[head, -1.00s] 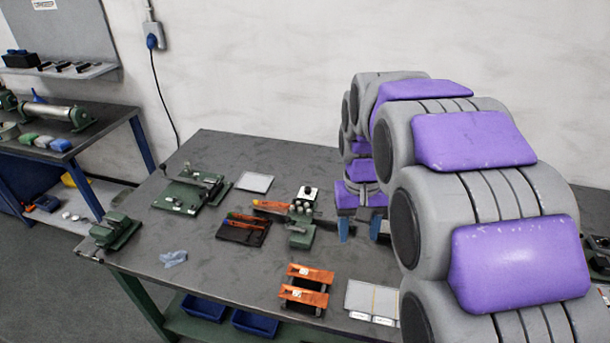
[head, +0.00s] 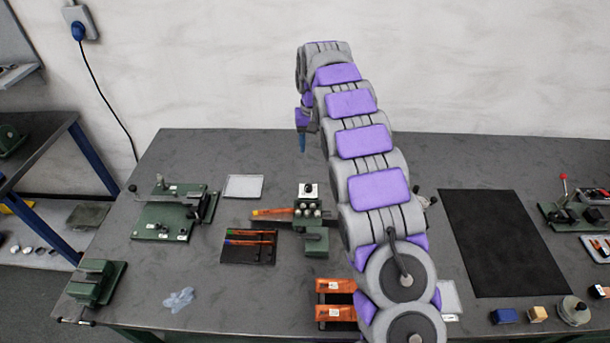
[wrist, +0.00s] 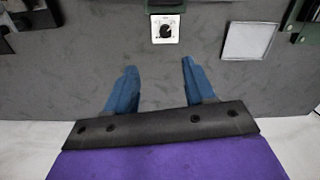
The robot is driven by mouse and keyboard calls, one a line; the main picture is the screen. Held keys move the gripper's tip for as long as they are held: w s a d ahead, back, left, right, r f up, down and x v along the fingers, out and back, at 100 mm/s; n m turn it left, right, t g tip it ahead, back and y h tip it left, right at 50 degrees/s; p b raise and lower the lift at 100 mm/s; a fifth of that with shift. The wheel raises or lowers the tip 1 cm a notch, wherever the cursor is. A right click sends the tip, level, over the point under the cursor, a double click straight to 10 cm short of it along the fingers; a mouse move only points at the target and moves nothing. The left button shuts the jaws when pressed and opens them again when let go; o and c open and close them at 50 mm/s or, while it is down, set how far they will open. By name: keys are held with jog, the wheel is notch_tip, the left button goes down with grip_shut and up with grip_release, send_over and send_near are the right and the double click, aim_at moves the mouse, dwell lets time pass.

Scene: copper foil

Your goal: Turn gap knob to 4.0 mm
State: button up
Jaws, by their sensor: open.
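The gap knob (head: 308,188) is a small black dial on a white plate at the far end of a small green device (head: 314,240) in mid-table. The knob also shows in the wrist view (wrist: 166,31), top centre, with a pale pointer mark; its scale is too small to read. My gripper (head: 302,143) is in the air above the table's back edge, beyond the knob in the head view. In the wrist view its two blue fingers (wrist: 158,68) are apart, with nothing between them, clear of the knob.
A white-framed pad (head: 243,187) and a green fixture (head: 172,213) lie left of the device. A black tray (head: 249,247) with copper-coloured strips is close beside it. Orange blocks (head: 335,314) are at the front. A black mat (head: 505,245) lies right. My arm hides part of the table.

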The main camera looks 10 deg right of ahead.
jog(key=a+f, duration=0.2)
jog(key=b, duration=0.2)
send_over(308, 186)
notch_tip(308, 186, down, 6)
jog(key=f, duration=0.2)
jog(key=f+b, duration=0.1)
jog(key=f, duration=0.2)
jog(key=f+b, duration=0.1)
jog(key=f, duration=0.2)
jog(key=shift+a+f, duration=0.2)
jog(key=shift+a, duration=0.05)
jog(key=shift+d+f, duration=0.55)
jog(key=shift+f, duration=0.15)
jog(key=shift+a, duration=0.3)
jog(key=shift+c, duration=0.8)
jog(key=shift+a, duration=0.15)
jog(key=c, duration=0.3)
jog(key=shift+d, duration=0.25)
jog(key=c, duration=0.4)
jog(key=shift+a, duration=0.1)
grip_shut()
